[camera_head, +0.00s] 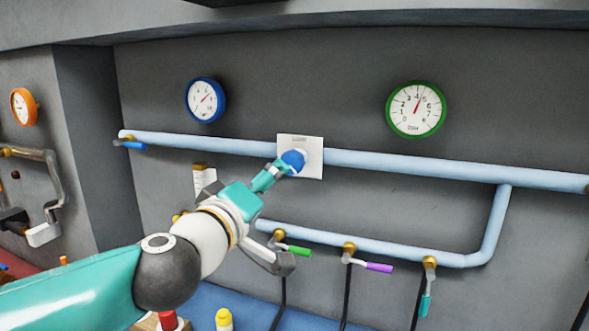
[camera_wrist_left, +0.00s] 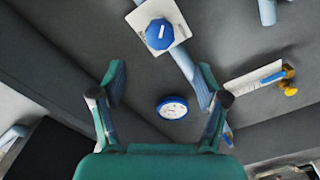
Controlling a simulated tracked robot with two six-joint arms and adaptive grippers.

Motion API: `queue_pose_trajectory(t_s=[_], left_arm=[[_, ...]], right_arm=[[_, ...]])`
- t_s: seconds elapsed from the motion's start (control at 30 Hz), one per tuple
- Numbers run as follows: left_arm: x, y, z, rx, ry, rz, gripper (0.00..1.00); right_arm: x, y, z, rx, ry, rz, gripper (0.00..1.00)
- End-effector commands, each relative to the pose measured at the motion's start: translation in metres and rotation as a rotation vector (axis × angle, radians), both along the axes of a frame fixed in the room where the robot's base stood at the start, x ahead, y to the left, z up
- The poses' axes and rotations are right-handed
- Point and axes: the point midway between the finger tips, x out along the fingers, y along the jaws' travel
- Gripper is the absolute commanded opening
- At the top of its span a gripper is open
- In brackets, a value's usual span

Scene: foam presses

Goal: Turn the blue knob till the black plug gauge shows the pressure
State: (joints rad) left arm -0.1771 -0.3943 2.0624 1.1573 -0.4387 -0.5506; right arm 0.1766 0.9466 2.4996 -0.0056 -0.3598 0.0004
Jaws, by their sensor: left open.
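The blue knob (camera_head: 293,160) sits on a white plate (camera_head: 312,172) on the upper light-blue pipe. In the left wrist view the knob (camera_wrist_left: 160,34) is faceted, with a white mark, beyond the fingertips. My left gripper (camera_head: 279,215) is open and empty; one finger overlaps the knob's lower left in the head view, and contact cannot be told. Its fingers also show spread in the wrist view (camera_wrist_left: 160,78). I see no black gauge. The gauges are blue-rimmed (camera_head: 205,100), green-rimmed (camera_head: 416,110) with its needle between 4 and 5, and orange-rimmed (camera_head: 23,107). My right gripper is out of view.
A lower light-blue pipe (camera_head: 385,249) carries valves with green (camera_head: 299,251), purple (camera_head: 379,267) and teal (camera_head: 425,306) handles. A blue-handled valve (camera_head: 132,145) is at the upper pipe's left end. A yellow-capped bottle (camera_head: 224,319) stands below. The wall around the upper gauges is clear.

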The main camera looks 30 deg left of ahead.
Motion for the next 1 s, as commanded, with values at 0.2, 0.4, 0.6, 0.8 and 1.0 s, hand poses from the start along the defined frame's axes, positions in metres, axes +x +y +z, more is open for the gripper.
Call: queue_pose_trajectory(t_s=[0.2,0.4,0.6,0.8,1.0], left_arm=[[0.049,0.012,-0.003,0.001,0.003,0.001,0.74],[0.089,0.020,-0.002,0.000,0.003,-0.002,0.74],[0.113,0.026,-0.001,0.000,0.002,-0.002,0.74],[0.121,0.027,0.000,0.000,0.001,-0.004,0.74],[0.121,0.027,0.000,0.000,0.001,-0.004,0.74]], right_arm=[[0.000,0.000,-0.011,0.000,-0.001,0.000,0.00],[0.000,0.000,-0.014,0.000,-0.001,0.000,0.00],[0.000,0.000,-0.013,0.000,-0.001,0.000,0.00],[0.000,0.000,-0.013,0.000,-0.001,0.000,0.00],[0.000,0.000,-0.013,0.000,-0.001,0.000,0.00]])
